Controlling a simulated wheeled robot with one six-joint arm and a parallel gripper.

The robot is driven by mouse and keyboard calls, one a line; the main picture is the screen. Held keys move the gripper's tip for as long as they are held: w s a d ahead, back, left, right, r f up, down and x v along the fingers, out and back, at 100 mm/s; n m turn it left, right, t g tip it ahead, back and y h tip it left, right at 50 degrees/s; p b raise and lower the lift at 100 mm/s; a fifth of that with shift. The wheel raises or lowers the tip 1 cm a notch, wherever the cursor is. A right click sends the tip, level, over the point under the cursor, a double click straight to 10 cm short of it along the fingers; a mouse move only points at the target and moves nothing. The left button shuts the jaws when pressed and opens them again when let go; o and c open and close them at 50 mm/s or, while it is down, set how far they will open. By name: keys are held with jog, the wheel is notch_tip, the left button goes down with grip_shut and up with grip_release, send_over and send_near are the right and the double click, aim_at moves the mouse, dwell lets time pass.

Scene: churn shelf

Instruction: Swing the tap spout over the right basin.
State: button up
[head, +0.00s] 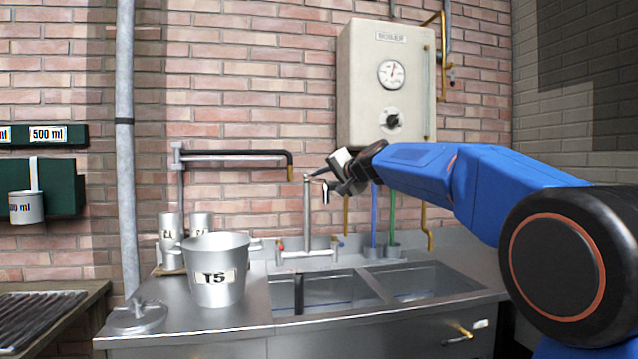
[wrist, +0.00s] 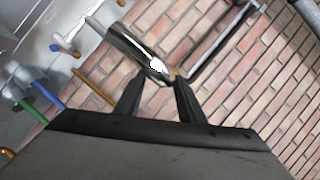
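The tap (head: 307,215) stands behind the sink as a tall steel column on a base with small handles. Its spout direction is hard to tell in the head view, partly hidden by my gripper (head: 324,184). The left basin (head: 335,290) and the right basin (head: 425,280) lie in front, with a divider between them. In the wrist view, a shiny steel tube of the tap (wrist: 133,46) ends close to the tips of my gripper (wrist: 161,75). The fingers are apart, with the tube's end near the gap; I cannot tell whether they touch it.
A steel bucket marked T5 (head: 216,272) stands on the counter left of the sink. A black-and-steel wall pipe (head: 235,155) reaches toward the tap. A boiler (head: 386,85) hangs above right, with blue and green pipes (head: 391,215) below. Both basins look empty.

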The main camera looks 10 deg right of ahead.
jog(key=shift+x, duration=1.4)
grip_shut()
jog(key=shift+d, duration=0.15)
